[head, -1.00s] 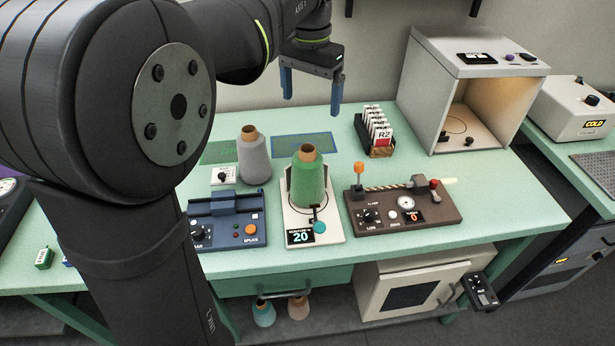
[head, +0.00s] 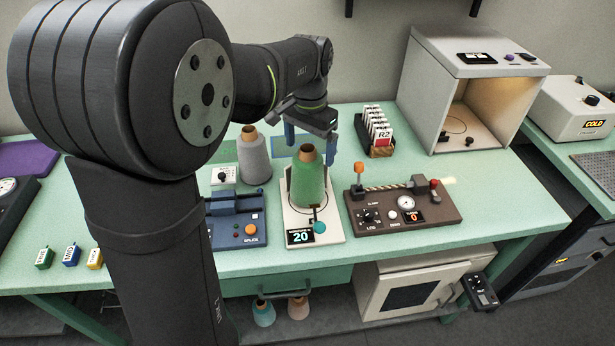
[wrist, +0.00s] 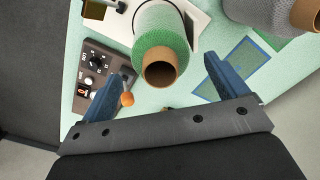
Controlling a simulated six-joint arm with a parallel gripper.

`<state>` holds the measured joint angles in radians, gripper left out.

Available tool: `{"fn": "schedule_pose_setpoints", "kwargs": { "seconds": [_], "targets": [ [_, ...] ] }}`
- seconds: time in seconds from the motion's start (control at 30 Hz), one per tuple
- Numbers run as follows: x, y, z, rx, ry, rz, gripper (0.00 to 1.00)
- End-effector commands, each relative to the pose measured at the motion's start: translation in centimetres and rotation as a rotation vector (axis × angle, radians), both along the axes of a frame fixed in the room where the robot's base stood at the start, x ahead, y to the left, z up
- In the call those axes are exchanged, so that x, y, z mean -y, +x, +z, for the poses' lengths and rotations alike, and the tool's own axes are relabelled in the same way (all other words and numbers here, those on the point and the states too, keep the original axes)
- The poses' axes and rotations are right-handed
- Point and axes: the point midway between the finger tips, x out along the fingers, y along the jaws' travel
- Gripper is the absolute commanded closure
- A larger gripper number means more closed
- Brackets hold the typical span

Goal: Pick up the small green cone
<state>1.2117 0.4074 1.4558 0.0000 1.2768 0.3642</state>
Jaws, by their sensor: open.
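The green cone (head: 309,187) is a yarn cone with a brown core. It stands upright on the white scale (head: 298,238), whose display reads 20. My gripper (head: 310,154) is open and empty, with its blue fingers spread either side of the cone's top in the head view, apparently behind it. In the wrist view the cone (wrist: 165,25) shows its brown core end towards me, just beyond and between the fingers (wrist: 166,82). I see no clear contact. The depth gap between fingers and cone is hard to tell.
A grey cone (head: 254,160) stands close on the left. A blue splicer (head: 234,225) is left of the scale, and a brown device (head: 403,207) with an orange-knobbed lever is right. A card rack (head: 378,137) stands behind right. Two cones (head: 264,313) sit on the shelf below.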

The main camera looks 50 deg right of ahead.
Motion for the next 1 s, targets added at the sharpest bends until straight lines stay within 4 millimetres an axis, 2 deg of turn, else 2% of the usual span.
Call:
{"fn": "schedule_pose_setpoints", "kwargs": {
  "seconds": [0.2,0.3,0.57,0.9,1.0],
  "targets": [
    [-0.5,0.2,-3.4,-0.002,0.004,0.000,0.09],
    [-0.5,0.2,-4.3,-0.001,0.004,0.000,0.09],
    [-0.5,0.2,-4.5,-0.001,0.002,0.000,0.09],
    [-0.5,0.2,-4.5,0.000,0.001,0.000,0.74],
    [-0.5,0.2,-4.5,0.000,0.001,0.000,0.74]
  ]
}}
